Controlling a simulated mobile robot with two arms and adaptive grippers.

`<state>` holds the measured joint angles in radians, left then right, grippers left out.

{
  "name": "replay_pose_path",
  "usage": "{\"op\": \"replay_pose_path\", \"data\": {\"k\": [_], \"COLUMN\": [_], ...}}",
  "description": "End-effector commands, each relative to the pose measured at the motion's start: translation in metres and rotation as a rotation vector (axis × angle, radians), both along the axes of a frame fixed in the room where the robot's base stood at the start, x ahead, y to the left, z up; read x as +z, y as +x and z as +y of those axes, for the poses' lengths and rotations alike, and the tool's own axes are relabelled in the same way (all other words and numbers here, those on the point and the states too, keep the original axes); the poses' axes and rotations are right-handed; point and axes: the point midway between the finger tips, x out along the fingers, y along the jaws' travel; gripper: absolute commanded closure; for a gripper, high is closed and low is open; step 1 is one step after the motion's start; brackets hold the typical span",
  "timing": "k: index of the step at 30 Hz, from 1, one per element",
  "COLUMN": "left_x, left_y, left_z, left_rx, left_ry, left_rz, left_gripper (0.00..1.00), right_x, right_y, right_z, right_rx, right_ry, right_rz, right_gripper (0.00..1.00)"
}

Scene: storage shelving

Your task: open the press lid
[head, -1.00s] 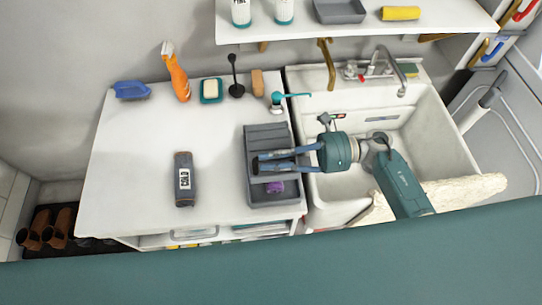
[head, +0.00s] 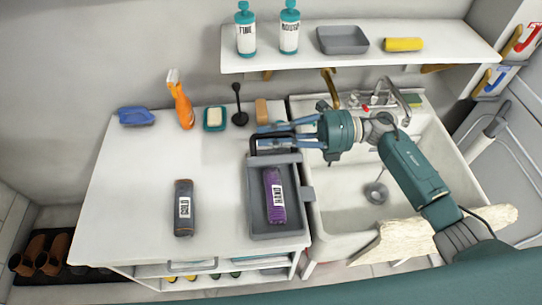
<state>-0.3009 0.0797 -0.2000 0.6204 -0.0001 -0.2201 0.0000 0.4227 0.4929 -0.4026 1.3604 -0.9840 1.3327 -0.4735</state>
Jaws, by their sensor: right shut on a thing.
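The grey press (head: 272,236) sits at the right edge of the white counter. Its lid (head: 274,158) is swung up at the back, so the tray-like base is uncovered. A purple packet with a white label (head: 274,195) lies in the base. My right gripper (head: 270,135) comes in from the right, above the back of the press. It is shut on the lid's dark handle (head: 253,146), with its blue fingers partly covering it. My left gripper is not in view.
A dark labelled packet (head: 184,207) lies on the counter left of the press. A blue brush (head: 136,117), an orange spray bottle (head: 180,101) and a soap dish (head: 215,119) stand along the back. The sink (head: 345,205) is to the right.

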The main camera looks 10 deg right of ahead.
Motion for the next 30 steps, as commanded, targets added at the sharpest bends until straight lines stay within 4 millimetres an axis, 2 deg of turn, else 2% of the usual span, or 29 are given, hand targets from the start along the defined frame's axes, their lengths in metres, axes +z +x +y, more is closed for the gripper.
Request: {"op": "replay_pose_path", "data": {"k": [3,8,21,22,24,30], "left_x": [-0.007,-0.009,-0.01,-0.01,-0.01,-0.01], "left_y": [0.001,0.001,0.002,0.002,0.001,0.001], "left_z": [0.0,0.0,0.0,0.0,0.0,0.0], "left_rx": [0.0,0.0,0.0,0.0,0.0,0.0], "left_ry": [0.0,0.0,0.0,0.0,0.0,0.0], "left_rz": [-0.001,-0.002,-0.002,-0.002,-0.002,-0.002], "left_gripper": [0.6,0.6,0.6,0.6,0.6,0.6], "right_x": [0.002,0.005,0.006,0.006,0.006,0.007], "right_y": [0.012,0.019,0.021,0.021,0.021,0.021], "right_z": [-0.001,-0.001,-0.001,-0.001,-0.001,-0.001], "right_rx": [-0.005,-0.005,-0.004,-0.004,-0.004,-0.003], "right_ry": [-0.003,-0.003,-0.005,-0.005,-0.005,-0.003], "right_rz": [0.045,0.085,0.098,0.098,0.098,0.097], "right_gripper": [1.0,1.0,1.0,0.84,0.7,0.69]}}
